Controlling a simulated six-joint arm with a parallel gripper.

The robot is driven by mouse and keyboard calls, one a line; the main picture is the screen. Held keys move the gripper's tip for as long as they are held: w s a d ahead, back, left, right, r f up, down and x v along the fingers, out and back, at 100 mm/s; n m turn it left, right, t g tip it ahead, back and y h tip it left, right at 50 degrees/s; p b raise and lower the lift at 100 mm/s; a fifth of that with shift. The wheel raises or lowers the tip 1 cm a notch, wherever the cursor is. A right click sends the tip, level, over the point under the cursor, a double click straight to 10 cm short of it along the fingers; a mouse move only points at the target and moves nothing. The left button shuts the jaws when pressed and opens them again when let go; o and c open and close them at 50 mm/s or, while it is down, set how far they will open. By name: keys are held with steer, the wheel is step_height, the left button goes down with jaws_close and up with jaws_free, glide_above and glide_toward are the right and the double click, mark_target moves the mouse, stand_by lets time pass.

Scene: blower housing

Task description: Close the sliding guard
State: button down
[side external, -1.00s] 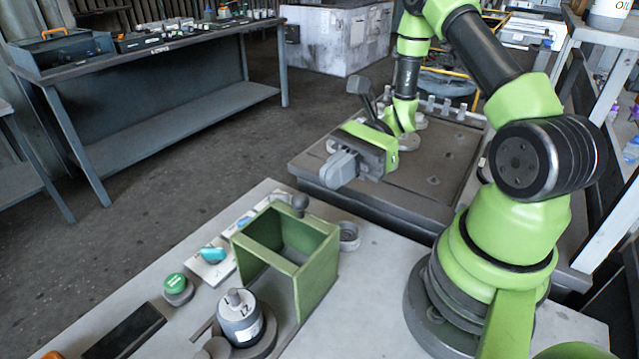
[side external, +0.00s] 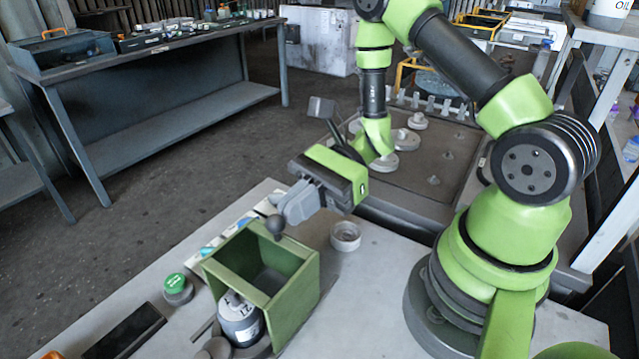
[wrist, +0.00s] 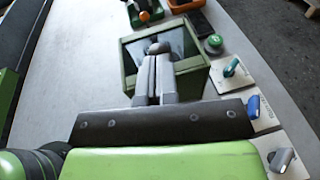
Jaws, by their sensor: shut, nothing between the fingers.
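The sliding guard (side external: 295,300) is a green open-topped box frame on the grey bench, with a dark ball knob (side external: 275,225) at its far end. A dark-and-white labelled canister (side external: 240,320) stands at the guard's near-left side, partly covered by the guard's frame. My gripper (side external: 286,212) is shut and empty, its fingertips right at the knob; I cannot tell if they touch. In the wrist view the closed fingers (wrist: 157,80) point at the knob (wrist: 158,47), with the green guard (wrist: 128,68) just beyond.
A green button (side external: 175,284) and switch plates line the bench's left edge. A dark flat block (side external: 125,330) lies near the front left. A small round grey cup (side external: 345,236) stands right of the guard.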

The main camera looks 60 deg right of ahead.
mark_target(271, 251)
steer(key=a, duration=0.5)
steer(key=shift+s+a, duration=0.1)
steer(key=shift+a, duration=0.2)
steer(key=v, duration=1.4)
steer(key=s+a+r+n+t+h, duration=0.1)
steer(key=s+r+n+t+h, duration=0.1)
steer(key=r+n+h, duration=0.4)
steer(key=s+a+r+n+t+h, duration=0.1)
steer(key=s+r+n+t+h, duration=0.1)
steer(key=s+r+n+h, duration=0.2)
step_height(271, 251, up, 5)
steer(key=n+h, duration=0.3)
steer(key=n, duration=0.3)
steer(key=shift+s+a+r+h, duration=0.2)
steer(key=shift+s+a+h, duration=0.1)
steer(key=shift+s, duration=0.1)
steer(key=c, duration=1.8)
jaws_free()
steer(key=shift+c, duration=0.2)
